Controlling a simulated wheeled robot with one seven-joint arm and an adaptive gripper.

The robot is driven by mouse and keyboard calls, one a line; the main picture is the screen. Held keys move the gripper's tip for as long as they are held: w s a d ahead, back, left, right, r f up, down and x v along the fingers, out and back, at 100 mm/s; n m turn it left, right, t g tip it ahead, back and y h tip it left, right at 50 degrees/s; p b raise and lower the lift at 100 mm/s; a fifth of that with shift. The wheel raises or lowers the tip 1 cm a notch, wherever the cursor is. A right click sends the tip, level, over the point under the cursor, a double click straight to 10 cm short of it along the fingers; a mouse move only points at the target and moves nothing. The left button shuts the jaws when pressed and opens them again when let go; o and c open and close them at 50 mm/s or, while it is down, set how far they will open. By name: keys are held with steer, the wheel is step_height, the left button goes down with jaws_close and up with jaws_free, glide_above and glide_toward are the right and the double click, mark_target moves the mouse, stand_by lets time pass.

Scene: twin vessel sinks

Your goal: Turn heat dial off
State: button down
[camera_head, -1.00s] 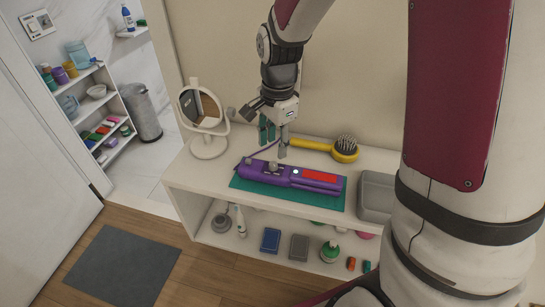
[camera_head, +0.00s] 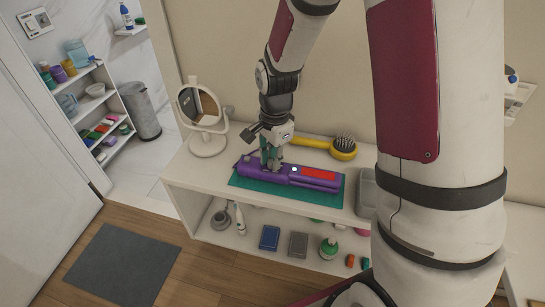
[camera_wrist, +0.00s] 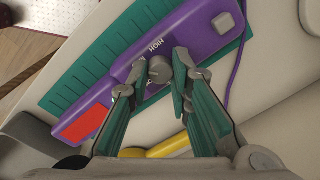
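A purple hair-straightener-like device (camera_head: 312,181) with a red panel lies on a green mat (camera_head: 240,182) on the white shelf top. Its purple body (camera_wrist: 205,35) shows in the wrist view, with the word HIGH printed beside a round grey heat dial (camera_wrist: 159,69). My gripper (camera_head: 270,163) is lowered over the left part of the device and hides the dial in the head view. In the wrist view my gripper (camera_wrist: 161,66) is open, its fingers on either side of the dial. The left finger is very near the dial; I cannot tell if it touches.
A yellow hairbrush (camera_head: 343,148) lies behind the device. A round white mirror (camera_head: 202,110) stands to the left. A grey box (camera_head: 366,193) is at the right, partly hidden by my arm. A square grey button (camera_wrist: 222,22) is on the device.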

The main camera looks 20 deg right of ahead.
steer(key=shift+n, duration=0.3)
steer(key=n, duration=0.3)
steer(key=shift+n+p, duration=0.3)
steer(key=shift+n, duration=0.1)
steer(key=n, duration=0.3)
steer(key=shift+n, duration=0.3)
steer(key=n+p, duration=0.1)
steer(key=n, duration=0.2)
steer(key=shift+n, duration=0.3)
steer(key=n, duration=0.3)
steer(key=shift+w+n+g+p, duration=0.1)
steer(key=shift+n+g+p, duration=0.2)
steer(key=n+p, duration=0.1)
steer(key=n, duration=1.1)
steer(key=shift+w+n+g+p, duration=0.1)
steer(key=shift+n+g+p, duration=0.2)
steer(key=shift+n+p, duration=0.1)
